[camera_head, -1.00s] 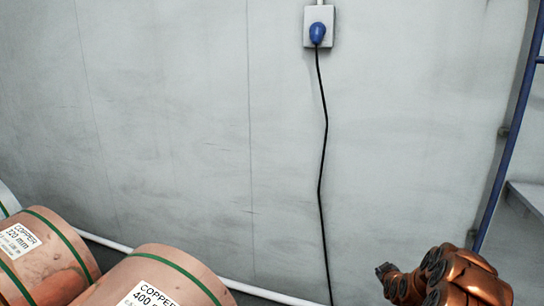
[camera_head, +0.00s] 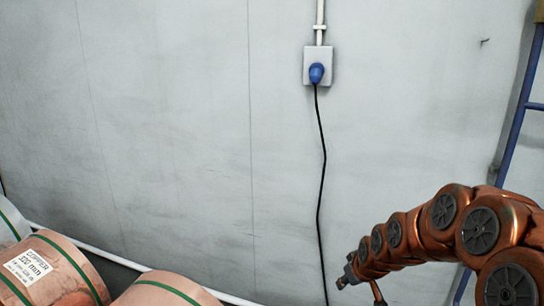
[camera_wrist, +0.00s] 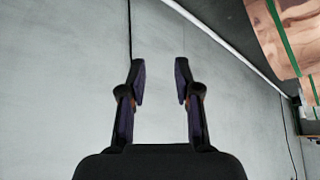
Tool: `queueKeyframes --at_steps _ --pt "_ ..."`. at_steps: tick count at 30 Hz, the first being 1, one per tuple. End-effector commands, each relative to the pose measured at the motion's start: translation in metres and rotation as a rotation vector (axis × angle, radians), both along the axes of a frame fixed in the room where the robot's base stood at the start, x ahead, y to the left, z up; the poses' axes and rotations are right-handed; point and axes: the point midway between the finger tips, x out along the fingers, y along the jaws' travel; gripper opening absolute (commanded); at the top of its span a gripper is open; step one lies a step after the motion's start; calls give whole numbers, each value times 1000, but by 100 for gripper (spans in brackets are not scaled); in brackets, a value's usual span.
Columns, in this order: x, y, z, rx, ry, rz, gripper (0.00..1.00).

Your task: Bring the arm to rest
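My gripper (camera_wrist: 160,82) shows in the wrist view with its two dark fingers apart and nothing between them. Grey wall fills the space behind the fingers. In the head view my copper-coloured arm reaches in from the right edge, and its dark tip is low, right of the black cable. The gripper's fingers are too small to read there.
Copper coils (camera_head: 50,270) with green straps and a label lie at the lower left. A blue plug (camera_head: 316,73) sits in a wall socket, and its black cable (camera_head: 321,170) hangs down. A blue ladder-like frame (camera_head: 513,145) stands at the right.

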Motion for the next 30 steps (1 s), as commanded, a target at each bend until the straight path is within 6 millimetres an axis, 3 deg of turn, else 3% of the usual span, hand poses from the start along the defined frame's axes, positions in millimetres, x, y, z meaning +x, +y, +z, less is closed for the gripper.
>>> queueKeyframes --at_steps 1,6,24,30 --pt "-17 5 21 2 29 -1 32" --pt "-72 18 62 6 133 -26 32" --pt "-294 29 180 -32 511 -216 32" --pt "-361 28 207 -45 618 -299 32"
